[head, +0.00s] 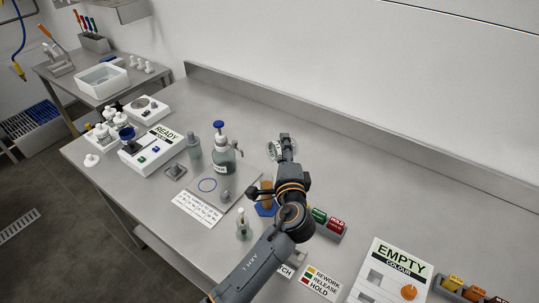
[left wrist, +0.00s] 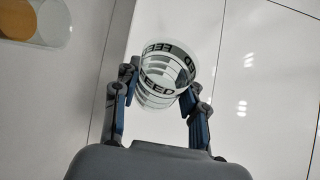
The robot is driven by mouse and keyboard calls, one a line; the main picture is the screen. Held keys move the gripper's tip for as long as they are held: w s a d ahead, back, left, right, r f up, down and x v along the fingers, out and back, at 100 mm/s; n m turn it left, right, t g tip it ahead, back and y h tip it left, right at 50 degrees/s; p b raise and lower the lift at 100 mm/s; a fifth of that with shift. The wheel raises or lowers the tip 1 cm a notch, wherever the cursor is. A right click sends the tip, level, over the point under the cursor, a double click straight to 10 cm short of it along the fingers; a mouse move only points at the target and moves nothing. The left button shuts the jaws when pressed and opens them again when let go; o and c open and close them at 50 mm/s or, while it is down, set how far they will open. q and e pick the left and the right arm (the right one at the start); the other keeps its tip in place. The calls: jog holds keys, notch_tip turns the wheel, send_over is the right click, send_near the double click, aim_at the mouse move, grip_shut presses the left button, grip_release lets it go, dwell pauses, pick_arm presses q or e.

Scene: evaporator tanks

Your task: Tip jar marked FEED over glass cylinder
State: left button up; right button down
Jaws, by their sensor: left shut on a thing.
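The jar marked FEED (left wrist: 166,76) is clear with black lettering. My left gripper (left wrist: 160,98) is shut on it, with one finger on each side. In the head view my left gripper (head: 284,150) holds the jar (head: 273,151) above the bench, beyond the glass cylinder. The glass cylinder (head: 266,188) holds something amber and stands on a blue foot (head: 264,209), partly hidden by my arm. Amber and clear shapes at the upper left of the left wrist view seem to be this cylinder (left wrist: 38,20). I cannot tell what is in the jar.
The bench behind and right of the jar is clear.

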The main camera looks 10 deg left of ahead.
pick_arm(q)
jog(key=shift+d+m+p, duration=0.1)
jog(key=shift+m+p, duration=0.4)
jog(key=shift+p, duration=0.4)
jog(key=shift+f+g+p, duration=0.25)
jog(key=shift+g+p, duration=0.05)
jog(key=shift+w+m+g+p, duration=0.1)
jog(key=shift+m+g+p, duration=0.2)
jog(key=shift+m+p, duration=0.45)
jog(key=shift+d+f+p, duration=0.1)
jog(key=shift+f+p, duration=0.15)
jog(key=shift+p, duration=0.15)
jog(key=shift+m+p, duration=0.25)
jog(key=shift+p, duration=0.45)
jog(key=shift+f+m+g+p, duration=0.2)
jog(key=shift+m+g+p, duration=0.1)
jog(key=shift+p, duration=0.1)
